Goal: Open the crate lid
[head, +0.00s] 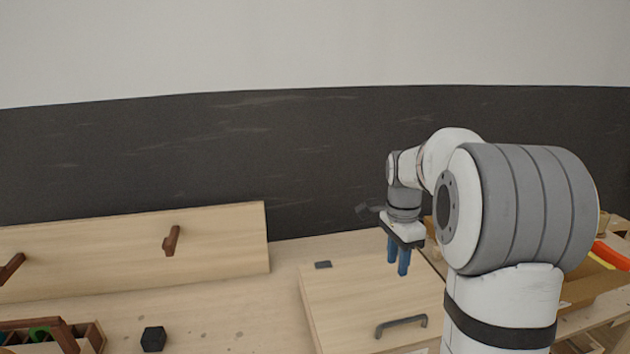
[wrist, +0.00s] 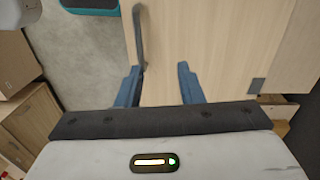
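The crate lid (head: 350,290) is a pale wooden panel lying flat and closed, with a grey bar handle (head: 401,321) near its front edge. In the wrist view the lid (wrist: 215,50) fills the space beyond my fingers, and the handle (wrist: 139,35) stands just beyond the left fingertip. My gripper (head: 398,274), with two blue fingers, points down above the lid, behind the handle and apart from it. In the wrist view my gripper (wrist: 158,72) has its fingers spread with nothing between them. The crate's inside is hidden.
A wooden panel with brown pegs (head: 172,240) stands at the left rear. A black block (head: 153,339) lies on the bench (head: 215,315), near a divided wooden box (head: 92,338) at the lower left. An orange-and-yellow object (head: 610,256) is at the right. A dark wall is behind.

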